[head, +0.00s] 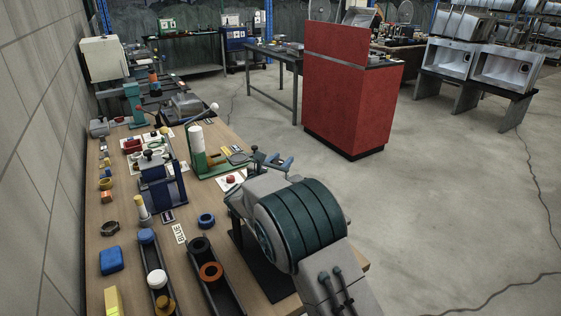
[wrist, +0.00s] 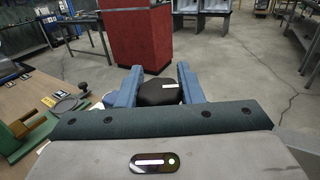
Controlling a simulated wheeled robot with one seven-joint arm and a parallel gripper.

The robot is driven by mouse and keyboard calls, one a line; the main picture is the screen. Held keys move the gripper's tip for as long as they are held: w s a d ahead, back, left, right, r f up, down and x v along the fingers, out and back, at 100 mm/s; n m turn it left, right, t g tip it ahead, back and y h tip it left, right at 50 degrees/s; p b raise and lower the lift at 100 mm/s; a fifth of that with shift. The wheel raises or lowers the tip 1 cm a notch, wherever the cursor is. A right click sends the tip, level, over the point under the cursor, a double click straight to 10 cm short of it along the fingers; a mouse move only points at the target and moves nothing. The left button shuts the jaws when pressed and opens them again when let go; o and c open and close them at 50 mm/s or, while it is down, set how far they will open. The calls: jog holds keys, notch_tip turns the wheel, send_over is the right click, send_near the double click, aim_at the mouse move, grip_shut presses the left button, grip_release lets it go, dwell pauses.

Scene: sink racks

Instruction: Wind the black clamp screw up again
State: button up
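A black, many-sided knob (wrist: 160,92) with a white mark on top, which looks like the clamp screw's head, sits between my fingers in the wrist view. My gripper (wrist: 160,82) has one blue finger on each side of it. The knob fills the gap and both fingers appear to touch it. The screw's shaft and what it sits in are hidden below. In the head view my gripper (head: 275,163) is at the right edge of the bench, with its blue fingers pointing away from my arm. The knob cannot be made out clearly there.
A green stand with a white cylinder (head: 196,140) and a blue press-like fixture (head: 160,187) stand left of my gripper. Black trays (head: 209,283) with coloured rings lie nearer on the bench. A red cabinet (head: 350,95) stands beyond, with open floor between.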

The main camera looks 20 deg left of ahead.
jog(key=shift+f+n+y+b, duration=0.3)
jog(key=shift+y+b, duration=0.4)
jog(key=shift+b, duration=1.2)
